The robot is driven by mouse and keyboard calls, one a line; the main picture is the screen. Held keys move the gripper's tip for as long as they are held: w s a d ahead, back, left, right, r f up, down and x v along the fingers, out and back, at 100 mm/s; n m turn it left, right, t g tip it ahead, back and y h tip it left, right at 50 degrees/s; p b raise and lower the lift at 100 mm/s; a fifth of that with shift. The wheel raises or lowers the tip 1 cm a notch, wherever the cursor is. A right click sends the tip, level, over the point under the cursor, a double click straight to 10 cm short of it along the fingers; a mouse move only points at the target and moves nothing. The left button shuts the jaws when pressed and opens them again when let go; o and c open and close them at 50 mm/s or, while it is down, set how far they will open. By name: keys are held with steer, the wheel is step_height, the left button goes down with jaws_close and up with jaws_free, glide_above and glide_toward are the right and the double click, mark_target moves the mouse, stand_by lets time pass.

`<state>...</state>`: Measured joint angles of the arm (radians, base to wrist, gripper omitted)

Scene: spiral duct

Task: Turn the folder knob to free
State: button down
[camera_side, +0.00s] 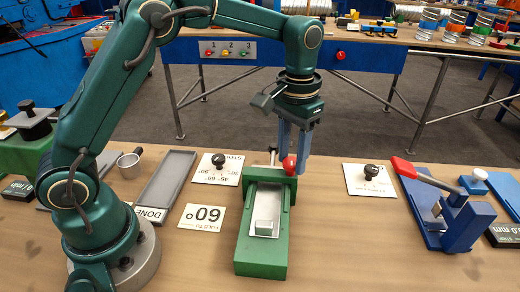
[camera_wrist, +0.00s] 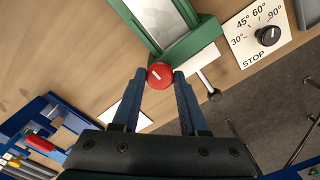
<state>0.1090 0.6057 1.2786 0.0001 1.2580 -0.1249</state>
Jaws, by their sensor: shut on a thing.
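The green folder (camera_side: 262,255) stands on the bench, with a grey metal piece (camera_side: 266,228) in its bed. A red round knob (camera_wrist: 160,75) with a short white slanted mark sits at the folder's end; it also shows in the side view (camera_side: 290,165). My gripper (camera_wrist: 160,73) is shut on the red knob, one fingertip on each side, with the fingers pointing down in the side view (camera_side: 293,168). I cannot see any free or lock lettering by the knob. A silver handle (camera_wrist: 209,88) sticks out beside it.
A white plate with a black knob (camera_side: 370,172) and a blue tool with a red lever (camera_side: 405,168) stand right. Bare bench lies between.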

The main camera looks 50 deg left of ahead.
mark_target(292, 161)
steer(key=shift+c, duration=2.2)
jaws_free()
steer(key=shift+r, duration=2.6)
